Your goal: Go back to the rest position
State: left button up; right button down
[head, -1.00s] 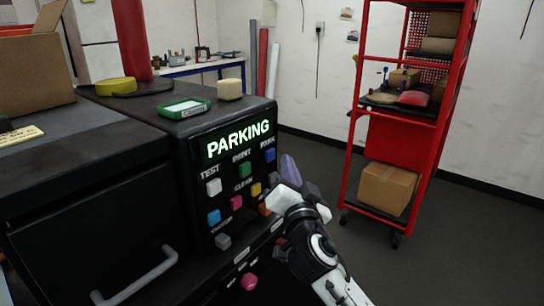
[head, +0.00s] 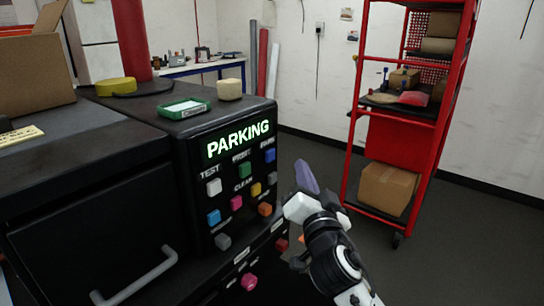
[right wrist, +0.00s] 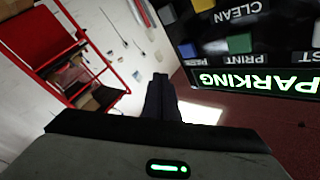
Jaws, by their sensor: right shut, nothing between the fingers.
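My right gripper (head: 304,178) is shut and empty. It is in front of and to the right of the button panel of the black machine (head: 95,215), apart from the buttons. Its closed fingers (right wrist: 161,95) also show in the right wrist view, pointing past the panel towards the wall. The lit display (head: 238,139) reads PARKING, and it appears upside down in the right wrist view (right wrist: 255,80). Colored buttons, among them a blue one (head: 270,155) and an orange one (head: 265,209), sit below the display. My left gripper is not in view.
A red shelf cart (head: 400,143) with boxes stands at the right. On the machine top are a green tray (head: 183,108), a tape roll (head: 230,89), a yellow roll (head: 116,86) and a cardboard box (head: 35,75). The floor (head: 440,250) between machine and cart is clear.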

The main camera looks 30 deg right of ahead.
jog(key=s+a+f+n+g+y, duration=0.2)
jog(key=s+a+f+n, duration=0.1)
jog(key=f, duration=0.5)
jog(key=s+a+f+n+g+y, duration=0.1)
jog(key=s+a+f+n+y, duration=0.15)
jog(key=f, duration=0.65)
jog(key=s+a+f+n+g+y, duration=0.2)
jog(key=a+f+n, duration=0.15)
jog(key=f, duration=0.45)
jog(key=s+a+f+n+g+y, duration=0.2)
jog(key=s+a+f, duration=0.3)
jog(key=s+f, duration=0.3)
jog(key=s+a+f+n+g+y, duration=0.1)
jog(key=s+a+f+n+g, duration=0.1)
jog(key=s+a+f, duration=0.3)
jog(key=s+f+n, duration=0.1)
jog(key=s+f, duration=0.2)
jog(key=s, duration=0.2)
jog(key=shift+y, duration=0.35)
